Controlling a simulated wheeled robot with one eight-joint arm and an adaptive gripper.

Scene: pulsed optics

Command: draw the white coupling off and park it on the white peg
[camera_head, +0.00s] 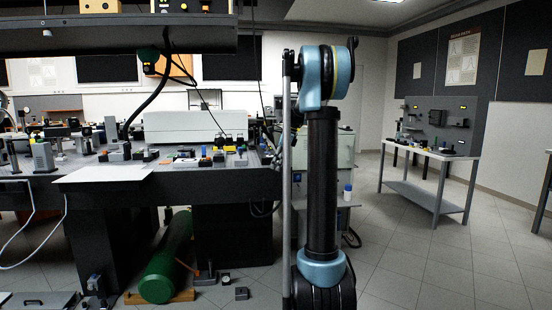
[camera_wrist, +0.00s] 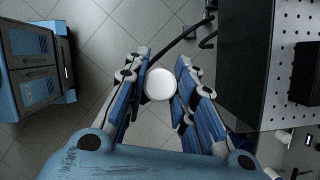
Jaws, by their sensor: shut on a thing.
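My gripper (camera_wrist: 161,66) shows in the wrist view, its two blue and grey fingers closed on the sides of a round white piece (camera_wrist: 160,84). I take this piece for the white coupling; I see only its round end face, and its far side is hidden. Tiled floor shows around and beyond it. In the head view my arm stands upright right of the table, and my gripper is not visible.
A dark perforated optical table (camera_wrist: 261,100) lies to the right in the wrist view. A black cable (camera_wrist: 184,39) runs by its edge. A blue-grey cabinet (camera_wrist: 37,60) is at left. In the head view a side table (camera_head: 425,192) stands right, with clear floor before it.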

